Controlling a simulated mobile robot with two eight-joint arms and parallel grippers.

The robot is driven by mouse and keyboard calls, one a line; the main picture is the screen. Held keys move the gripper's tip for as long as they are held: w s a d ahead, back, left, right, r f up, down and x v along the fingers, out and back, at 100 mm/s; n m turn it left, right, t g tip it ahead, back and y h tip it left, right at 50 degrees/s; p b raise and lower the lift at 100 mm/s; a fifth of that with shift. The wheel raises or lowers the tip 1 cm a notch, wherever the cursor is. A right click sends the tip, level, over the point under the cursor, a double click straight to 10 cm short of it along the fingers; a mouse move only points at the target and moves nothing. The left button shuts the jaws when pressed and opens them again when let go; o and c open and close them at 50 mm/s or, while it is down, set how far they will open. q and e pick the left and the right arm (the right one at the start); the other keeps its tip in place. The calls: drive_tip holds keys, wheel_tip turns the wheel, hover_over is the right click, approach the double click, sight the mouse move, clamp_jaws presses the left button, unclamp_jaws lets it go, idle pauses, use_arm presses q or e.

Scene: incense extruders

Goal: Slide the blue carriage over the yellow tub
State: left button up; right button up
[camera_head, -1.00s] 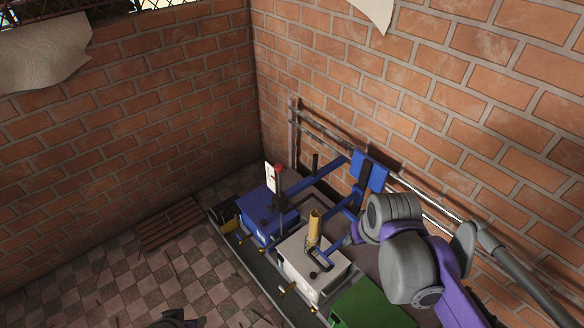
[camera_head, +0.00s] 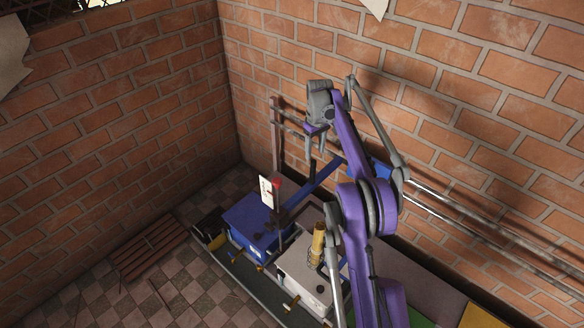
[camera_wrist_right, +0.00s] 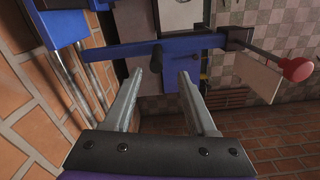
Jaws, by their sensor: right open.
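The blue carriage (camera_head: 382,168) sits on the wall rails, partly hidden behind my right arm. Its long blue beam (camera_head: 318,178) reaches left over the blue box; the beam also crosses the wrist view (camera_wrist_right: 112,49). A black upright peg (camera_wrist_right: 155,54) stands on the beam. My right gripper (camera_head: 315,146) is open and empty above the peg. In the wrist view, the peg appears just past the fingertips (camera_wrist_right: 165,72), nearer the left finger; I cannot tell whether they touch. The yellow tub (camera_head: 480,318) shows only partly at the lower right edge. My left gripper is not in view.
Metal rails (camera_head: 470,222) run along the brick wall. A lever with a red knob (camera_head: 276,183) and white plate rises by the blue box (camera_head: 252,222). A white box (camera_head: 300,270) bears a brass cylinder (camera_head: 318,240). A green tub (camera_head: 424,316) lies left of the yellow one.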

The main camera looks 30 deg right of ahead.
sight(313, 171)
drive_tip(key=shift+w+d+f, duration=0.25)
drive_tip(key=shift+w+f, duration=0.3)
drive_tip(key=shift+f, duration=0.1)
wheel_tip(313, 171, down, 11)
drive_tip(key=shift+s+r+b, duration=0.1)
drive_tip(key=shift+r+b, duration=0.1)
drive_tip(key=shift+b, duration=0.25)
drive_tip(key=shift+c, duration=0.4)
clamp_jaws()
idle(0.5)
